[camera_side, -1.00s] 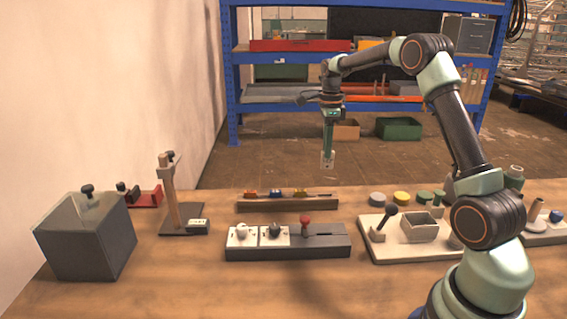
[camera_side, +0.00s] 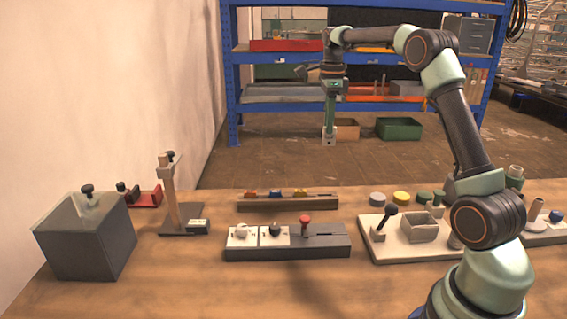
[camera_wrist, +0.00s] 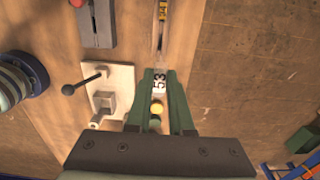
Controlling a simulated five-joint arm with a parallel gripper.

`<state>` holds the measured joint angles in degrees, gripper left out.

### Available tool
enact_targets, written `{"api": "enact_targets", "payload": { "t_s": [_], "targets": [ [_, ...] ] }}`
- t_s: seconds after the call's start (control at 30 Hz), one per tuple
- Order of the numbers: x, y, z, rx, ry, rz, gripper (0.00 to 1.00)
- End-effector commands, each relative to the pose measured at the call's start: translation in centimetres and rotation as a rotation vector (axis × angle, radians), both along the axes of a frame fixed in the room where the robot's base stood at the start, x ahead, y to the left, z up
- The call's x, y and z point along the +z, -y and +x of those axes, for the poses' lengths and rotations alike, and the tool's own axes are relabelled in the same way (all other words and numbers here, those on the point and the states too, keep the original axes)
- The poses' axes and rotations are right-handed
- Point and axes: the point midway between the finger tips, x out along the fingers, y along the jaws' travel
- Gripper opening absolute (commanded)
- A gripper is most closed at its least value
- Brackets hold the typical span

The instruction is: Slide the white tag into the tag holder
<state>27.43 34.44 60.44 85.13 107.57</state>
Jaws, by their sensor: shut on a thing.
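My gripper (camera_side: 329,138) is high above the back of the bench, pointing down, and is shut on the white tag. In the wrist view the white tag (camera_wrist: 159,81), with black "53" on it, sits between the green fingertips (camera_wrist: 162,76). In the side view it is a small pale shape at the fingertips, hard to make out. The likely tag holder is the long wooden rail (camera_side: 288,204) at the bench's back, with blue, orange and yellow tags standing in it. In the wrist view its slot (camera_wrist: 159,42) runs ahead of the fingertips, apart from the tag.
A dark panel (camera_side: 330,246) with two white plates and a red knob lies in front of the rail. Right is a pale board (camera_side: 385,251) with a black-knobbed lever. Left are a wooden post (camera_side: 172,200) and a grey box (camera_side: 85,243). The space around my gripper is clear.

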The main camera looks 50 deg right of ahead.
Motion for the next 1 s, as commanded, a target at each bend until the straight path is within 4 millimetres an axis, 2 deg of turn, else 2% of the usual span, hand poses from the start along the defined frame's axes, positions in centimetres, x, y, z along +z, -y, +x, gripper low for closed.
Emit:
{"api": "enact_targets", "payload": {
  "t_s": [0.23,0.47,0.8,1.0],
  "targets": [
    [-0.4,-0.8,-0.2,0.001,0.0,0.0,0.0],
    [-2.4,-4.5,-1.6,0.004,-0.002,0.001,0.0],
    [-6.4,-10.7,-6.0,0.003,0.0,0.0,0.0],
    [-8.4,-13.3,-8.7,0.002,0.001,-0.001,0.0]
  ]
}}
